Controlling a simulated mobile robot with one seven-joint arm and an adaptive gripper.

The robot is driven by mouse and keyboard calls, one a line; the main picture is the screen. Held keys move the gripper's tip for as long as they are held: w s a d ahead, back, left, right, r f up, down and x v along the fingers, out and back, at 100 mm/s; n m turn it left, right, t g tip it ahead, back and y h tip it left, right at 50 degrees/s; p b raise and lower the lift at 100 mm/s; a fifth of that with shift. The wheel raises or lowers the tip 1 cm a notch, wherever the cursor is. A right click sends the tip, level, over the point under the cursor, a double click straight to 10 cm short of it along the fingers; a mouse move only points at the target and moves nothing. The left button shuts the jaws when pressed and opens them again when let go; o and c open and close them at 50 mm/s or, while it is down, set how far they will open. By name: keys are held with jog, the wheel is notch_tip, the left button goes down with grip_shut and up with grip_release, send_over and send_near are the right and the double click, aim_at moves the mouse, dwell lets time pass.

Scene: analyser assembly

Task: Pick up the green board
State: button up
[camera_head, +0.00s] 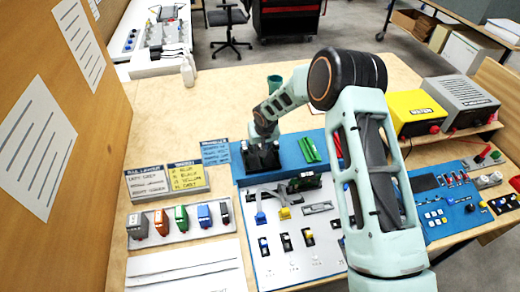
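A green board (309,149) lies at a slant on the blue panel (288,150) at the back of the workstation. My gripper (262,165) is black and points down over the left part of this blue panel, to the left of the green board and apart from it. Its fingers are small and dark here, so I cannot tell whether they are open or shut. A red piece (338,147) lies to the right of the green board, partly hidden by my arm.
The white panel (290,262) carries connectors and switches. A rack of coloured parts (181,223) stands at left, with label cards (187,177) behind it. Yellow (414,108) and grey boxes are at right.

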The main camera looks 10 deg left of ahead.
grip_shut()
jog(key=shift+r, duration=0.1)
dwell(0.3)
jog(key=shift+r, duration=0.55)
jog(key=s+d+r+b, duration=0.2)
jog(key=s+r+b, duration=0.2)
jog(key=s+r, duration=0.7)
jog(key=s, duration=0.2)
jog(key=shift+s+d+r, duration=0.35)
jog(key=shift+s+r, duration=0.05)
